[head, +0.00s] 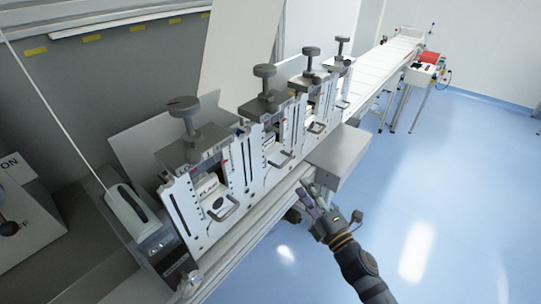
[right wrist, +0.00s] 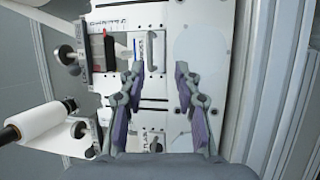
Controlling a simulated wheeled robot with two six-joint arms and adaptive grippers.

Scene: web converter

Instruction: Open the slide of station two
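A row of several white stations runs along the machine in the head view, each with a dark knob on top and a slide with a grey handle. The nearest station has a handle (head: 224,210); the second from the near end has a handle (head: 280,160) and a knob (head: 265,72). I cannot read any station number. My right gripper (head: 312,195) is in front of the row, apart from the handles. In the right wrist view its fingers (right wrist: 158,100) are spread with nothing between them. A white plate with a grey handle (right wrist: 152,52) lies beyond them. My left gripper is not in view.
A grey box (head: 340,150) juts from the machine's front near my right gripper. A white conveyor (head: 385,65) leads away at the back. A white roll (right wrist: 38,124) shows in the right wrist view. The blue floor (head: 450,180) to the right is clear.

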